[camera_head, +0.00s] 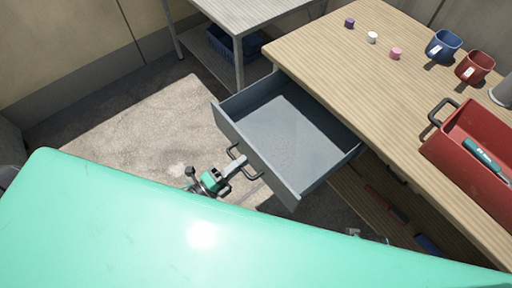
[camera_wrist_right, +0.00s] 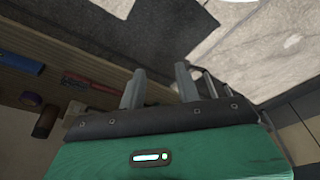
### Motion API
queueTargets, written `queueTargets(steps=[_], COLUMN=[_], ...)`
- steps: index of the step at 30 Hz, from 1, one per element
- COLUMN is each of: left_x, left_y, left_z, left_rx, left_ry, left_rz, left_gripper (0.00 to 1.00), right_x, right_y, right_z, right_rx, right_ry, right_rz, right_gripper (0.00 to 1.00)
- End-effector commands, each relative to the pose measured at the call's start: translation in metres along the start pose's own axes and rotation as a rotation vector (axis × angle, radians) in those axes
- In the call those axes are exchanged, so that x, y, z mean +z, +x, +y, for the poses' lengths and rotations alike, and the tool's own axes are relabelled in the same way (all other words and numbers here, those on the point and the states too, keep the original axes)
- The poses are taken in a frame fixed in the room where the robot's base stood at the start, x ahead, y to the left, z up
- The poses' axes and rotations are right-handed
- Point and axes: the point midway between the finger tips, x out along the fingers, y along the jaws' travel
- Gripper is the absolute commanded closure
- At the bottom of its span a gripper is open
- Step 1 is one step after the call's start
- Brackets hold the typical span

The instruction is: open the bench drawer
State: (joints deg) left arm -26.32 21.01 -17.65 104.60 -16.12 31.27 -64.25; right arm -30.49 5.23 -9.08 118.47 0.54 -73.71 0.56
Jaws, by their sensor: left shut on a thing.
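The bench drawer (camera_head: 288,127) is grey and pulled well out from under the wooden bench top (camera_head: 335,48). Its inside is empty. Its dark bar handle (camera_head: 251,175) is on the front panel. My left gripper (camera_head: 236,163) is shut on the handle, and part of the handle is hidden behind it. My right gripper (camera_wrist_right: 159,90) shows in the right wrist view with its two fingers apart and nothing between them. It is low, away from the drawer handle.
On the bench are a red toolbox (camera_head: 468,151), a blue mug (camera_head: 443,46), a red mug (camera_head: 475,67) and small coloured pieces. A grey table (camera_head: 240,18) stands behind the drawer. Tools lie on a lower shelf (camera_head: 365,205). Floor beside the drawer is clear.

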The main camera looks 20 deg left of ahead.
Motion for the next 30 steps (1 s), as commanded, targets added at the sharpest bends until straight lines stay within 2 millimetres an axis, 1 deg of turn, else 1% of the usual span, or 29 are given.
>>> queueTargets(steps=[1,3,7,19,20,21,22,30], left_x=[0.0,0.0,0.0,0.001,0.001,0.001,0.001,0.0], left_y=[-0.008,-0.015,-0.022,-0.024,-0.024,-0.024,-0.024,-0.025], left_z=[-0.001,-0.003,-0.004,-0.004,-0.004,-0.004,-0.004,-0.004], left_rx=[0.004,0.004,0.003,0.002,0.002,0.002,0.002,0.0], left_ry=[-0.001,-0.001,0.0,0.0,0.0,0.0,0.0,0.0], left_rz=[-0.001,-0.001,-0.001,-0.002,-0.002,-0.001,-0.001,-0.001], left_gripper=[1.0,1.0,1.0,1.0,0.85,0.78,0.74,0.74], right_x=[0.0,0.002,0.003,0.004,0.004,0.004,0.004,0.003], right_y=[0.002,0.005,0.008,0.01,0.01,0.01,0.009,0.009], right_z=[0.0,0.0,0.0,0.0,0.0,0.0,0.0,0.0], right_rx=[0.0,0.0,0.0,0.0,0.0,0.0,0.0,0.0], right_ry=[0.0,0.0,0.0,0.0,0.0,0.0,0.0,0.0], right_rz=[-0.003,-0.006,-0.01,-0.011,-0.011,-0.011,-0.011,-0.011], right_gripper=[0.67,0.67,0.67,0.67,0.67,0.67,0.67,0.67])
